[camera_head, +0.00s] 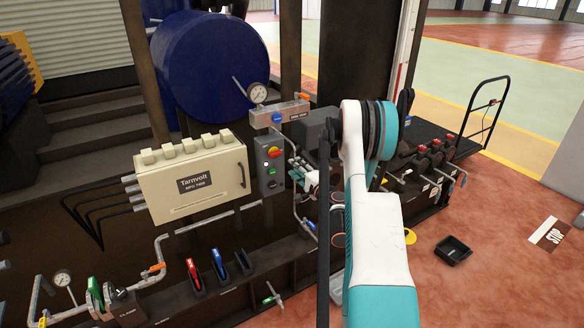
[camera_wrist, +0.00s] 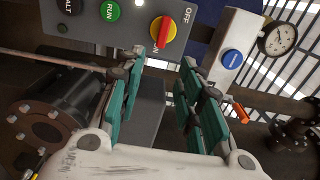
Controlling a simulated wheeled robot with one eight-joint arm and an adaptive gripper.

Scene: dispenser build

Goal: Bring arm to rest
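My arm (camera_head: 375,240), white and teal, reaches up and forward in the head view and bends near the top. My gripper shows in the wrist view (camera_wrist: 160,78) with its two teal fingers apart and nothing between them. In the head view it is mostly hidden or too small to read clearly. A grey control box (camera_wrist: 95,18) stands just beyond the fingers, with a red and yellow knob (camera_wrist: 163,32) and a green RUN button (camera_wrist: 109,10). The box also shows in the head view (camera_head: 264,181). The fingers appear apart from the knob.
A cream Tarnvolt cabinet (camera_head: 192,180) hangs left of the control box. A pressure gauge (camera_head: 258,94) and a blue-button unit (camera_head: 278,117) are above it. Pipes and coloured levers (camera_head: 192,272) line the lower left. A black tray (camera_head: 453,251) lies on the open red floor at right.

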